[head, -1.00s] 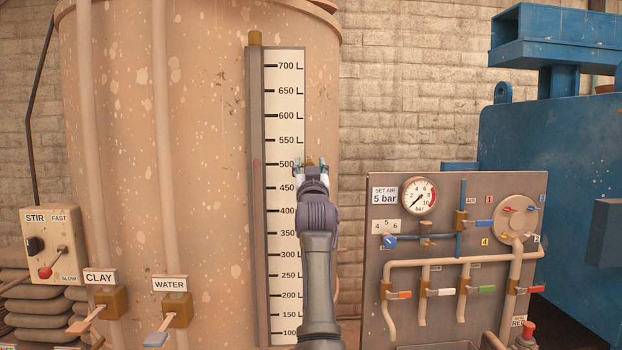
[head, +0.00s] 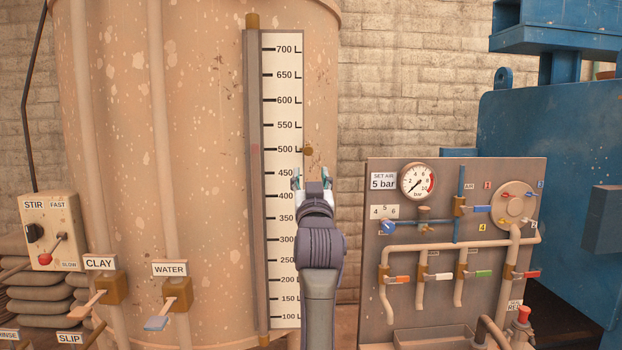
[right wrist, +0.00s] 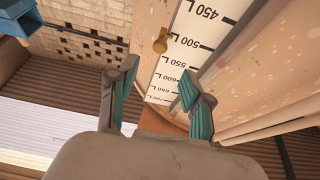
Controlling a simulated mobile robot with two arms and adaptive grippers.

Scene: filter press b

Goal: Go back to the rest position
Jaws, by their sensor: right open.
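My right gripper (head: 312,180) is in front of the white level scale (head: 284,110) on the tan tank (head: 205,110), at about the 450 L mark in the head view. Its two teal-tipped fingers stand apart with nothing between them, and they also show open in the right wrist view (right wrist: 160,92). A small brass marker (head: 308,151) sits at the scale's right edge by the 500 L mark, just above and apart from the fingers. It also shows in the right wrist view (right wrist: 160,43). My left gripper is in neither view.
A grey valve panel (head: 455,330) with a pressure gauge (head: 417,182) stands to the right. A blue machine (head: 545,130) is behind it. A stir box (head: 50,232), a clay lever (head: 88,305) and a water lever (head: 158,322) are at the left. A brick wall is behind.

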